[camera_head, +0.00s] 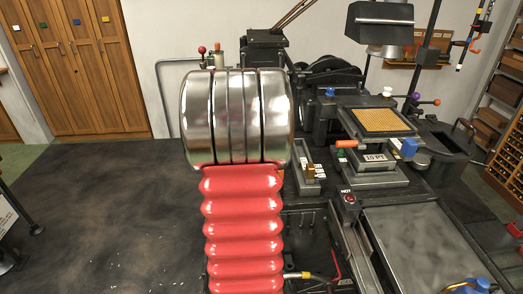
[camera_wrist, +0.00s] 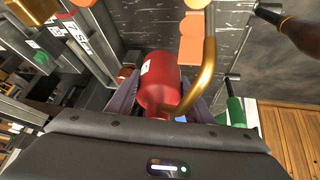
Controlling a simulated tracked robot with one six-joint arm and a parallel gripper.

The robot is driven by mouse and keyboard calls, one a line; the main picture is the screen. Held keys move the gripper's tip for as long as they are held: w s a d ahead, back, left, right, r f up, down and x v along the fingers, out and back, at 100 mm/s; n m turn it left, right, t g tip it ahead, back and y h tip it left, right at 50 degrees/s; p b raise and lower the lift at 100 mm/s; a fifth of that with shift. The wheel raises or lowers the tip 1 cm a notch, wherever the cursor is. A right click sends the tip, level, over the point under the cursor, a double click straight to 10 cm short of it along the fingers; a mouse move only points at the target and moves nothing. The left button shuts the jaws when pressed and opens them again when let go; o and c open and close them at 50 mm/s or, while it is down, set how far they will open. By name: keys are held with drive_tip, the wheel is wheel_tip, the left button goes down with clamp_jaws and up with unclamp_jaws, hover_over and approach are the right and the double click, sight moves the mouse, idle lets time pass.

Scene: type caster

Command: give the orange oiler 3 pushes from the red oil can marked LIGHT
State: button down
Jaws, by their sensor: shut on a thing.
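In the wrist view a red oil can (camera_wrist: 160,82) with a small white label sits between the grey fingers of my gripper (camera_wrist: 160,102), which is shut on it. The writing on the label is too small to read. A thick brass tube (camera_wrist: 209,55) curves up beside the can on the right. Several orange pieces lie beyond the can; one orange block (camera_wrist: 191,42) is close above it, behind the tube. I cannot tell which of them, if any, is the orange oiler. In the head view my red bellows arm hides the middle, and neither can nor gripper shows.
In the wrist view a green-bodied item (camera_wrist: 237,108) and a dark brown item (camera_wrist: 298,36) stand at the right. In the head view the black machine (camera_head: 330,110) with an orange handle (camera_head: 345,144) fills the right. Open dark floor (camera_head: 90,215) lies left.

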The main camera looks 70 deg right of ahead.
drive_tip(key=shift+r, duration=2.2)
